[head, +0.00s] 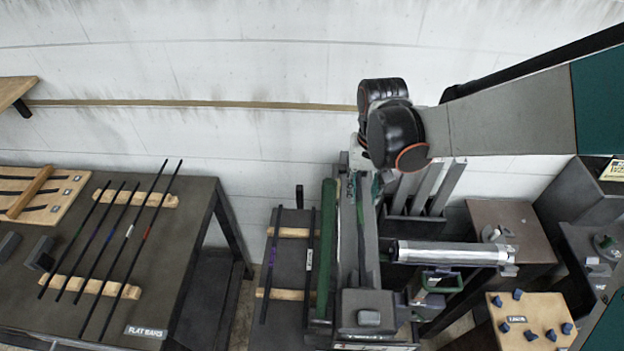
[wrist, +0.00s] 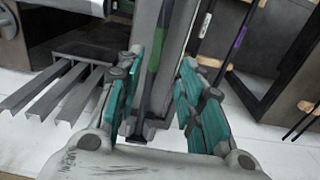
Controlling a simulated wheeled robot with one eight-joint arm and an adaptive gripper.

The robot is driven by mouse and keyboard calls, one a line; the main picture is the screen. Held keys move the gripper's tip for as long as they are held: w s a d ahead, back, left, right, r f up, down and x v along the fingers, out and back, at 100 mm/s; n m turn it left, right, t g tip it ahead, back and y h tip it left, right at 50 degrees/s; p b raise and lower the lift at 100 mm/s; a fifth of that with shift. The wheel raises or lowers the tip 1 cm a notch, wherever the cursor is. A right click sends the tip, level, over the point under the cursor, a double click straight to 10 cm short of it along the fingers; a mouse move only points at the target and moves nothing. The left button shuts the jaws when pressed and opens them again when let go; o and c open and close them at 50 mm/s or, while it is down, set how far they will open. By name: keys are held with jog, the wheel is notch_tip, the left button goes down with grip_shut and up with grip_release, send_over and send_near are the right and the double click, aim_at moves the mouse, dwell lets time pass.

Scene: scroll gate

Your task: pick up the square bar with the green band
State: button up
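In the wrist view a dark bar with a green band (wrist: 153,56) runs up the picture, slanting a little, beside a wide grey upright part. My gripper (wrist: 160,68) is open, its teal-padded fingers on either side of the bar in the picture. I see a gap on both sides and no clear contact. How far the bar lies beyond the fingertips is hard to tell. In the head view my dark wrist joint hangs over the middle machine, and I cannot clearly pick out the fingers or the green-banded bar there.
A rack left of the machine holds a purple-banded bar (head: 270,265) and a white-banded bar (head: 309,262). A bench with several flat bars (head: 135,225) stands at the left. Grey angle bars (head: 425,185) rise behind the machine. A horizontal cylinder (head: 450,253) juts out right.

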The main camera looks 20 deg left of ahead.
aim_at(360, 212)
jog(key=f+b, duration=0.2)
jog(key=f, duration=0.2)
jog(key=f+b, duration=0.2)
jog(key=f, duration=0.2)
jog(key=shift+w+d+f, duration=0.1)
jog(key=shift+w+d, duration=0.05)
jog(key=shift+w, duration=0.05)
grip_shut()
